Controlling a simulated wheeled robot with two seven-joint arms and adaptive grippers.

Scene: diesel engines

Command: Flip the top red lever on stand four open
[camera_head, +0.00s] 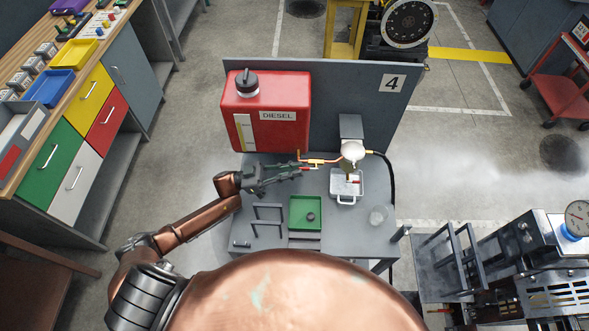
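Stand four is the grey bench (345,235) with a back panel (350,105) marked 4. A red DIESEL tank (267,112) is fixed to the panel. An orange-copper fuel line (325,161) runs from below the tank to a pale filter bowl (352,151). A small red lever (299,155) shows at the line's left end, under the tank. My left gripper (292,173) reaches in from the left, just below that lever. Its fingertips are close to the line; contact and finger opening are too small to tell. My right gripper is out of view.
A white container (346,186) stands under the filter, with a clear cup (378,215) to its right. A green tray (305,213) holds a small dark part. A drawer workbench (75,140) stands left; another machine (540,265) stands right.

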